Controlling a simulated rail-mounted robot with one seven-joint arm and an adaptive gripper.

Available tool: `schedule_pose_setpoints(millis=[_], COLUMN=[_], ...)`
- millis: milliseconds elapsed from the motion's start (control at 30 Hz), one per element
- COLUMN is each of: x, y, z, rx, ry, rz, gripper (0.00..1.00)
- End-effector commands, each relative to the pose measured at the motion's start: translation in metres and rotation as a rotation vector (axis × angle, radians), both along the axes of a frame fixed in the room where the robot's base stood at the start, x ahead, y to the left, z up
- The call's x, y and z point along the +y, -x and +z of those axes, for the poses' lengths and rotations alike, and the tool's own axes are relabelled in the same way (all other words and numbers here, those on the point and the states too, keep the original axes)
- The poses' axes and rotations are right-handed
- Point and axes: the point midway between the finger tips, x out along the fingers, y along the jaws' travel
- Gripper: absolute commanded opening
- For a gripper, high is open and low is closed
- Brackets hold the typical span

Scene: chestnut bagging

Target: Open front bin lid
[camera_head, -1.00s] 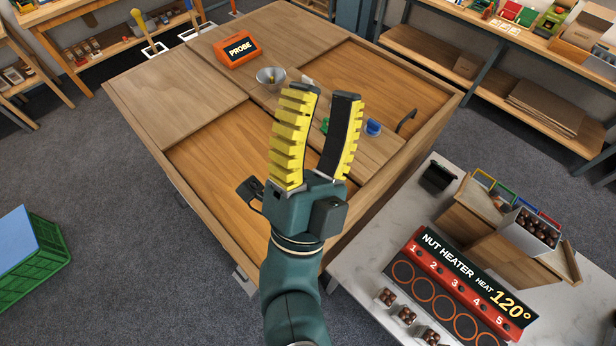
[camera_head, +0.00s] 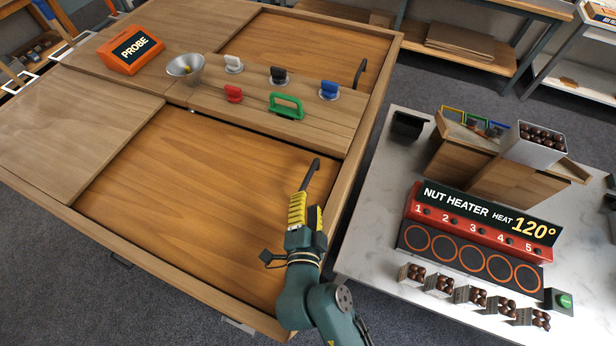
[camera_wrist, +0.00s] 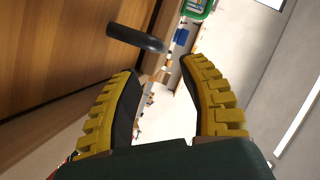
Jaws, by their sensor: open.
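The front bin lid (camera_head: 200,190) is a flat orange-brown wooden panel lying level inside the near part of the wooden cabinet. A dark curved handle (camera_head: 310,175) stands at its right end. My gripper (camera_head: 306,206), with yellow ribbed fingers, is close to this handle on its near side in the head view. In the wrist view my gripper (camera_wrist: 162,68) is open with nothing between its fingers. The dark handle (camera_wrist: 136,38) shows beyond the left fingertip there, apart from it. In the head view my fingers partly overlap each other.
A second lid (camera_head: 300,55) with its own dark handle (camera_head: 360,72) lies behind. A nut heater (camera_head: 478,225) stands on the right table.

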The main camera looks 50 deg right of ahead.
Motion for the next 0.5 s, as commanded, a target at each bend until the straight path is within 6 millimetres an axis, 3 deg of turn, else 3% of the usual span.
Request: schedule_pose_setpoints(millis=[300, 500], x=[-0.054, -0.066], y=[-0.047, -0.058], z=[-0.017, -0.020], rx=[-0.001, 0.001], ry=[0.002, 0.001], rz=[-0.001, 0.000], gripper=[0.43, 0.43])
